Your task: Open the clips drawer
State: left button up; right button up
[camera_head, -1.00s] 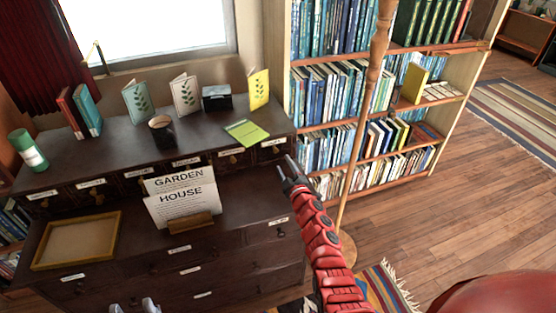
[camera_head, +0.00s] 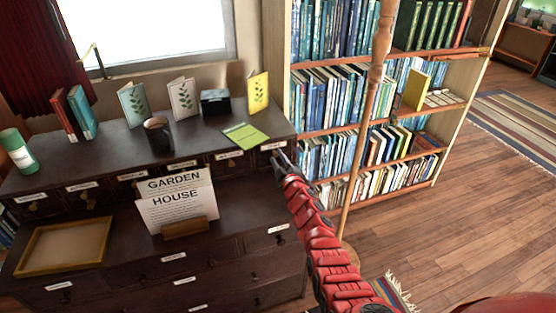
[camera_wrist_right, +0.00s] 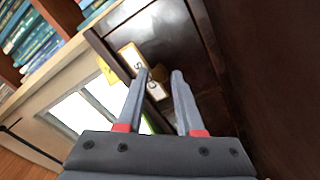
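The desk's top row holds several small labelled drawers. The rightmost small drawer (camera_head: 262,157) is beside my right gripper (camera_head: 280,160) and looks closed; its label is too small to read in the head view. In the right wrist view the gripper's two fingers (camera_wrist_right: 160,74) are apart, with a dark drawer front beyond them. A pale label (camera_wrist_right: 131,58) with partly hidden letters shows by the left fingertip, and I cannot read a whole word. Nothing is clearly held. Whether the fingertips touch the drawer I cannot tell. My left gripper is out of view.
A sign (camera_head: 178,203) stands on the lower desk ledge, with a tray (camera_head: 28,268) to its left. A mug (camera_head: 158,134), cards and books stand on the desktop. A wooden pole (camera_head: 365,130) and a bookcase (camera_head: 440,140) are right of the desk.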

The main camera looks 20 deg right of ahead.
grip_shut()
dwell(1.1)
